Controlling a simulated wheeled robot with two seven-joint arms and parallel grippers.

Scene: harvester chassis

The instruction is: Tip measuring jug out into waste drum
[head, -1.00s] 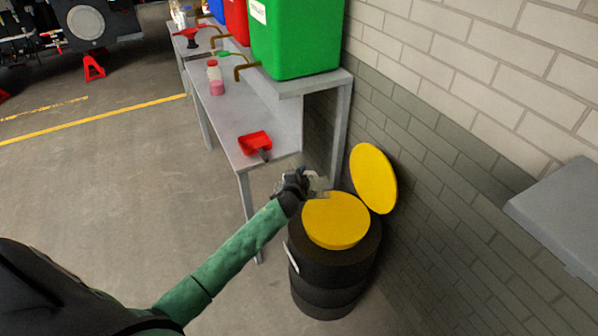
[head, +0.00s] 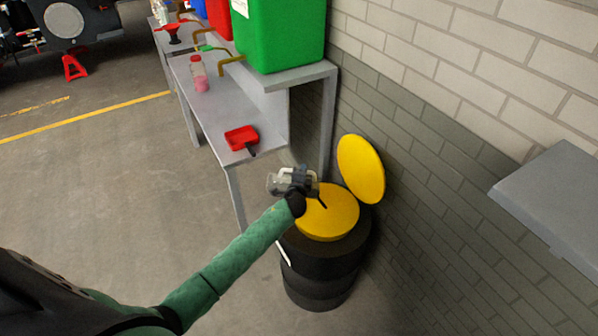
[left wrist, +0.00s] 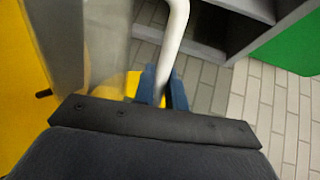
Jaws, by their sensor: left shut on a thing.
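The drum is black, with a round yellow top piece (head: 330,215) and a raised yellow lid (head: 361,168) at the back. In the left wrist view my blue-padded fingers (left wrist: 163,88) are shut on the white handle (left wrist: 174,40), and the jug's clear wall (left wrist: 85,45) stands beside it. The jug's exact tilt and contents cannot be told. My right gripper is out of view.
A grey bench (head: 222,112) beside the drum carries a red scoop-like tray (head: 240,138), a pink bottle (head: 199,75) and a green container (head: 280,35). A brick wall (head: 450,130) stands behind the drum. A grey ledge (head: 555,195) juts out at right. Open floor lies left.

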